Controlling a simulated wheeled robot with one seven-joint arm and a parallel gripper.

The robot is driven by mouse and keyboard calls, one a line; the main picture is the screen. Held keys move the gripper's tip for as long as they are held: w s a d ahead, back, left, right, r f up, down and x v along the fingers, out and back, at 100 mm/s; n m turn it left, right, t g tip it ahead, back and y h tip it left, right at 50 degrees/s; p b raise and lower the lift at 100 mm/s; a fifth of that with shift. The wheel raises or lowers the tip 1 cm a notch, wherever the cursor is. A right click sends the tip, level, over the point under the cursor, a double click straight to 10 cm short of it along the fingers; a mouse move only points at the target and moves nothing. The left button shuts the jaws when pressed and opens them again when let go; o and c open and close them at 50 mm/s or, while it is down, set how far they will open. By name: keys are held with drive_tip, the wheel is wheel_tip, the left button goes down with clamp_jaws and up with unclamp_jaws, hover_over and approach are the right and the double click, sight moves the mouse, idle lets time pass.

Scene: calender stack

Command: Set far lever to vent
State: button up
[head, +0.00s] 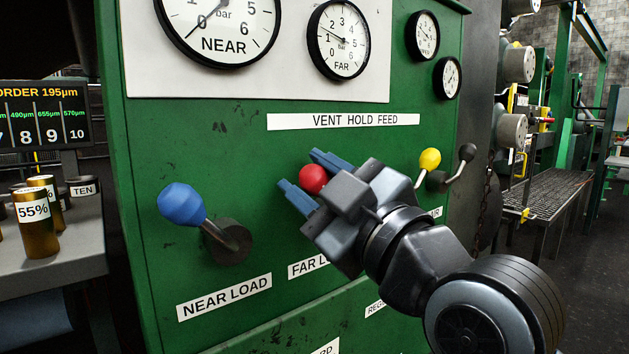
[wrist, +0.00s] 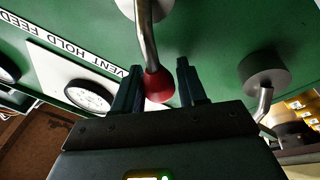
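The far lever has a red knob (head: 313,180), above the partly hidden FAR LOAD label (head: 308,267) on the green panel. Its shaft and pivot are hidden behind my gripper in the head view. The wrist view shows the red knob (wrist: 158,86) on a metal shaft (wrist: 147,40). My gripper (head: 302,170) is open, its two blue fingers on either side of the knob. In the wrist view, gaps show between the knob and both fingers. The VENT HOLD FEED strip (head: 343,121) is above the lever, with VENT at its left end.
The near lever with a blue knob (head: 182,204) stands to the left, tilted up-left. A yellow-knobbed lever (head: 429,160) and a black-knobbed lever (head: 467,152) are to the right, close to my wrist. Gauges (head: 339,40) line the panel top. A bench with gold cans (head: 37,230) is at left.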

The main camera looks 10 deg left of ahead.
drive_tip(key=o, duration=0.3)
drive_tip(key=v, duration=0.8)
drive_tip(key=shift+w, duration=0.1)
